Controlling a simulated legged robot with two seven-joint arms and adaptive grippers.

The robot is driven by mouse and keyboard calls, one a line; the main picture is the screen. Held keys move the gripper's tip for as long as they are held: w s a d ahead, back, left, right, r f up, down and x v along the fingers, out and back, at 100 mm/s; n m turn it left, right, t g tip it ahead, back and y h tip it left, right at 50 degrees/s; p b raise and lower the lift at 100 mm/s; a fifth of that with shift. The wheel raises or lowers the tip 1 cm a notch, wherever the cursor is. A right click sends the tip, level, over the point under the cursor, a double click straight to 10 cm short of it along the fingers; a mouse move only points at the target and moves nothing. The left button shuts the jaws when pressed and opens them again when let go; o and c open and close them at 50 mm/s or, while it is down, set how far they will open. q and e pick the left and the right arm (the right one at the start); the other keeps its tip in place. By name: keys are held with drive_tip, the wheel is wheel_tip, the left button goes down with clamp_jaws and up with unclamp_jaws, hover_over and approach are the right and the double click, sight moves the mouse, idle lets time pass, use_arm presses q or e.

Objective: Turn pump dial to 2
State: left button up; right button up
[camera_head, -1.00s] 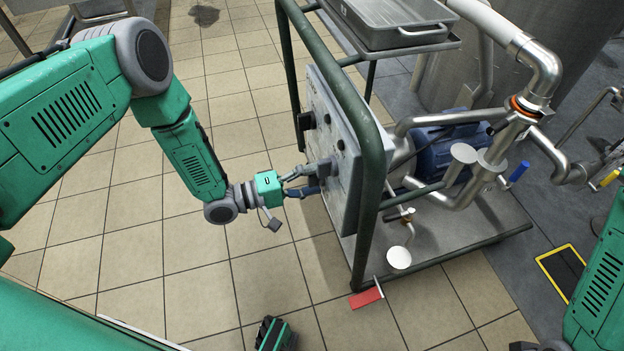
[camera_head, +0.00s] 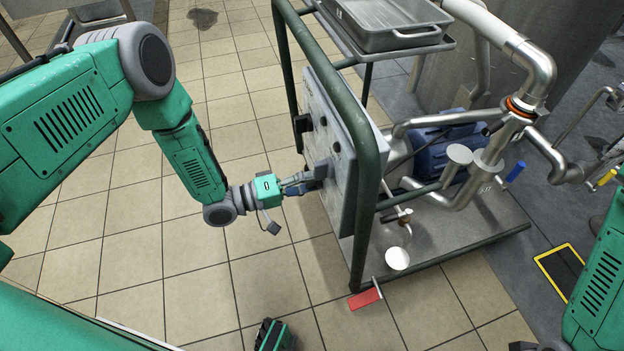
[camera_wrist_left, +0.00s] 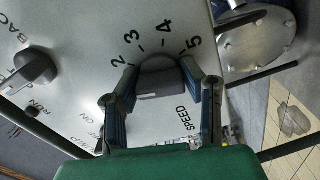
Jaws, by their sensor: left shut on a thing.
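The pump dial (camera_wrist_left: 160,84) is a dark grey knob on the grey control panel (camera_wrist_left: 85,70). Numbers 2, 3, 4 and 5 arc around one side, and the word SPEED is printed near it. I cannot tell which number its pointer faces. My left gripper (camera_wrist_left: 161,92) is shut on the dial, one finger on each side. In the head view, my left gripper (camera_head: 308,182) meets the panel (camera_head: 325,125) at its lower part, hiding most of the dial.
A second knob (camera_wrist_left: 35,69) with printed labels sits on the same panel. A green tube frame (camera_head: 366,170) surrounds the panel, with a metal tray (camera_head: 385,22) on top. Pipes (camera_head: 530,75) and a blue motor (camera_head: 445,150) stand behind. The tiled floor (camera_head: 130,260) at left is clear.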

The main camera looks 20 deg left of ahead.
use_arm(q)
drive_tip(key=m, duration=0.5)
drive_tip(key=shift+a+f+p, duration=0.2)
drive_tip(key=shift+a+p, duration=0.1)
drive_tip(key=shift+p, duration=0.1)
idle(0.4)
drive_tip(key=o, duration=1.1)
drive_tip(key=shift+o, duration=0.3)
drive_tip(key=shift+a, duration=0.1)
